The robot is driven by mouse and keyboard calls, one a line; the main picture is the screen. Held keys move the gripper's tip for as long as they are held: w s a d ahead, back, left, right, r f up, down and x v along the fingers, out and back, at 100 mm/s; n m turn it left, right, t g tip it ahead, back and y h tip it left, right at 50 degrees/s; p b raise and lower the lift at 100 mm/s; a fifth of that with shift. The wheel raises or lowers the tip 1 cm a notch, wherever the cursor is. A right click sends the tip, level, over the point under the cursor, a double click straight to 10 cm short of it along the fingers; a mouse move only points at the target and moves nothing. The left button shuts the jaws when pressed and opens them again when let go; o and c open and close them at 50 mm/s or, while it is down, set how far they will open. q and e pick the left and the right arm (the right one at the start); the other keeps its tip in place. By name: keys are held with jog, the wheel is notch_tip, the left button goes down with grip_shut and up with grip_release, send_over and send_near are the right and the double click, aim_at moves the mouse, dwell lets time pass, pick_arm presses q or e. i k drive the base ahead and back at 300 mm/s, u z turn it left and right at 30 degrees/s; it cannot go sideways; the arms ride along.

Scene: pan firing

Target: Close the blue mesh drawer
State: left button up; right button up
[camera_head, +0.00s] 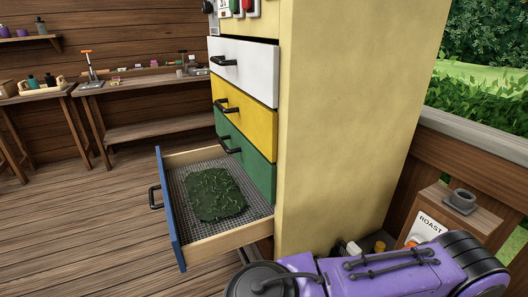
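The blue mesh drawer (168,212) is the lowest in the yellow cabinet and stands pulled well out to the left. It has a blue front, pale wooden sides and a grey mesh floor. A flat layer of dark green leaves (215,194) lies on the mesh. Its black handle (154,197) is on the outer left face of the front. Neither of my grippers shows in the head view, and nothing is seen touching the drawer.
White (243,65), yellow (243,107) and green (245,158) drawers above are shut. A purple arm link of mine fills the bottom right. A wooden box marked ROAST (430,225) stands beyond it. The plank floor left of the drawer is clear. Workbenches line the back wall.

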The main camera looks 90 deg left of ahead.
aim_at(213, 209)
jog(key=k, duration=0.6)
jog(key=u, duration=3.25)
jog(key=k, duration=0.5)
jog(key=u, duration=0.15)
jog(key=i, duration=0.55)
jog(key=z, duration=0.05)
